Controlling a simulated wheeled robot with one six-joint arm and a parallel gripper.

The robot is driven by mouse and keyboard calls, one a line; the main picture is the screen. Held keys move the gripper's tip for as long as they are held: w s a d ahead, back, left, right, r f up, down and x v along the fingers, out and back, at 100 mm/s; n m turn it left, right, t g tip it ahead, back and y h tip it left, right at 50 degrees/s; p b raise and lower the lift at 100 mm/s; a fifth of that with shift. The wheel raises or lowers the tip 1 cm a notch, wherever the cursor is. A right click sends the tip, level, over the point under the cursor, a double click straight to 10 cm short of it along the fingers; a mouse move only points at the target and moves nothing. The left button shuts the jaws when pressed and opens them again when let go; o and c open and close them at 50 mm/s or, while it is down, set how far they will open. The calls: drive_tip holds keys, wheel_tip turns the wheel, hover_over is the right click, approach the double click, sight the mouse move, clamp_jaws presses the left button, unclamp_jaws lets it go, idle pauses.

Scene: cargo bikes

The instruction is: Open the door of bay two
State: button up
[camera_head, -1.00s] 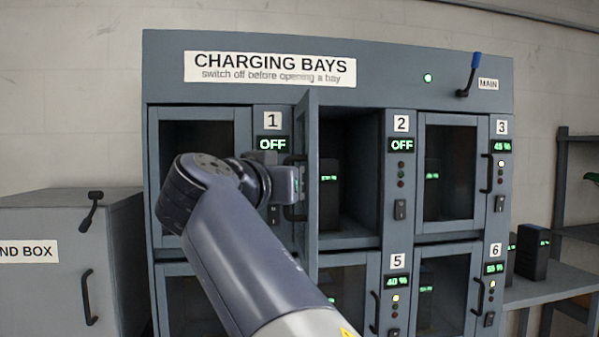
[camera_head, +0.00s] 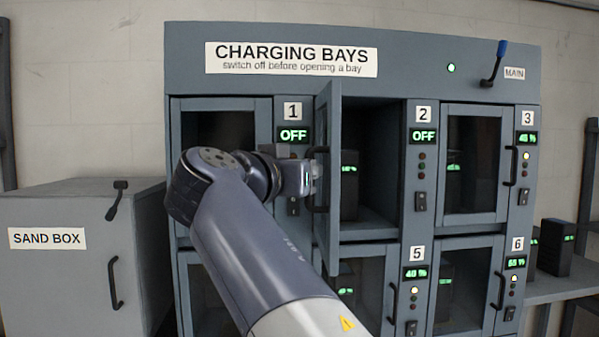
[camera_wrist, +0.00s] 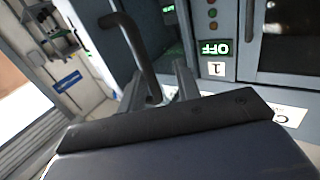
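The bay two door (camera_head: 328,170) stands swung wide open toward me, seen almost edge-on at the left side of the bay two opening (camera_head: 375,160). Its black bar handle (camera_head: 313,196) is on the outer face, and it also shows in the wrist view (camera_wrist: 137,55). My gripper (camera_head: 305,178) is at this handle, left of the door. In the wrist view its two fingers (camera_wrist: 160,88) stand apart, with the handle's end between them and a gap on the right side. The bay two display (camera_head: 423,136) reads OFF. A dark battery with a green readout (camera_head: 349,185) stands inside bay two.
The bay one door (camera_head: 218,150) is shut behind my arm, and its display reads OFF. The bay three door (camera_head: 473,165) and lower doors are shut. A grey sand box (camera_head: 75,265) stands at left. A shelf with batteries (camera_head: 556,247) is at right.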

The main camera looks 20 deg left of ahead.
drive_tip(key=shift+s, duration=0.1)
drive_tip(key=s+a, duration=0.2)
drive_tip(key=s, duration=0.8)
drive_tip(key=shift+s, duration=0.2)
drive_tip(key=w+d, duration=0.1)
drive_tip(key=w, duration=0.6)
drive_tip(key=shift+w+d, duration=0.2)
drive_tip(key=shift+w, duration=0.05)
drive_tip(key=shift+d, duration=0.1)
